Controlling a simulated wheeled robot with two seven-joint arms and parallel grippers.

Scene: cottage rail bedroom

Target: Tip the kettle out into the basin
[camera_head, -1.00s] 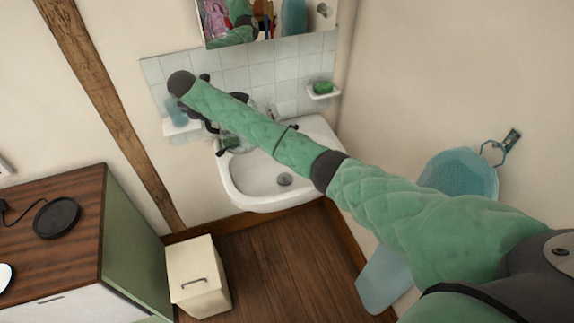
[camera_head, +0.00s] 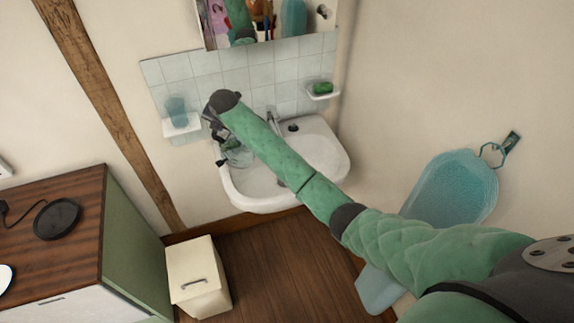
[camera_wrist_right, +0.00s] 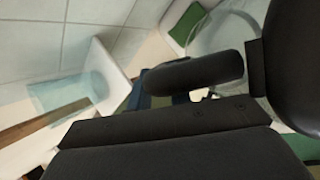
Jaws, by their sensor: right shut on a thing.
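My right arm reaches across to the basin (camera_head: 245,192), and my right gripper (camera_head: 213,128) is at its left rim, partly hidden by my wrist. It is shut on the kettle (camera_head: 238,155), a clear glass body with green parts, which hangs over the left side of the bowl and looks tilted. In the right wrist view the dark gripper fingers fill the foreground, with the clear kettle glass (camera_wrist_right: 222,32) beyond them. The spout and any water inside cannot be made out. My left gripper is out of view.
A cup (camera_head: 176,110) stands on a left wall shelf (camera_head: 183,127); green soap (camera_head: 322,87) lies on a right one. The tap (camera_head: 272,120) is at the basin's back. A mirror cabinet hangs above. A cream bin (camera_head: 198,278) and wooden-topped cabinet (camera_head: 70,195) stand left.

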